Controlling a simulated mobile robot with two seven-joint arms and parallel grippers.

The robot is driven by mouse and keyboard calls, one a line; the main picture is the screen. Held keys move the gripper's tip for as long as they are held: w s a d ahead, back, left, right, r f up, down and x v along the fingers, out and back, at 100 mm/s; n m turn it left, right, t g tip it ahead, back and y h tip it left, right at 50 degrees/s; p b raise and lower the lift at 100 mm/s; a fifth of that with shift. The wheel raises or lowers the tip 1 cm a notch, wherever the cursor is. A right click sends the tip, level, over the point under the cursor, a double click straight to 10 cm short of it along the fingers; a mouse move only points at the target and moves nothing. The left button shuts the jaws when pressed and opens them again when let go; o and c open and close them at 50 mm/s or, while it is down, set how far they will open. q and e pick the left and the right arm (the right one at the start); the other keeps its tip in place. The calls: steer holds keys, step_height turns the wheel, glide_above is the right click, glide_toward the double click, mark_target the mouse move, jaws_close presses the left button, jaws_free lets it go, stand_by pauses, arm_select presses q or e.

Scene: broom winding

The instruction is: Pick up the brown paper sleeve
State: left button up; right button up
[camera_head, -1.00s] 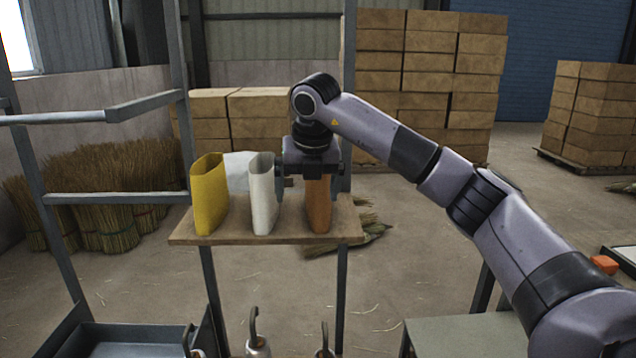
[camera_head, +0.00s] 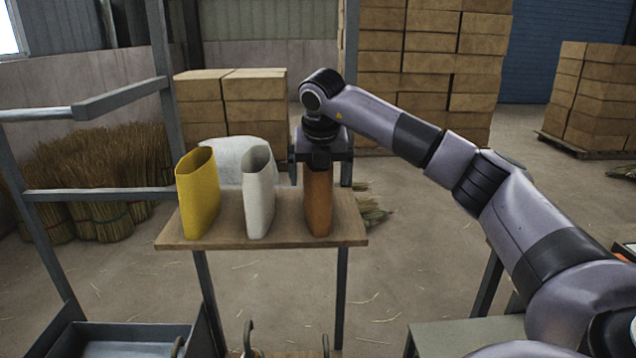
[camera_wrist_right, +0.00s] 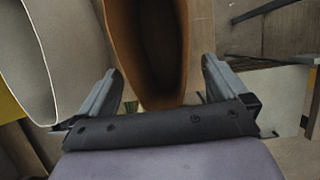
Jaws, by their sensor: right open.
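The brown paper sleeve (camera_head: 318,203) stands upright on the wooden shelf board (camera_head: 285,232), at the right of a row of three sleeves. My right gripper (camera_head: 320,170) is above it, pointing down. In the right wrist view the open fingers (camera_wrist_right: 160,90) lie on either side of the brown sleeve (camera_wrist_right: 150,50), with gaps to it, and its open mouth shows. My left gripper is not in view.
A white sleeve (camera_head: 258,192) stands close to the left of the brown one, and a yellow sleeve (camera_head: 198,193) farther left. A pale sheet-like item (camera_head: 228,160) is behind them. A grey metal frame (camera_head: 165,90) rises at the left. Stacked boxes (camera_head: 420,75) stand farther back.

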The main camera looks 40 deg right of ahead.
steer(key=shift+x, duration=1.2)
steer(key=c, duration=1.1)
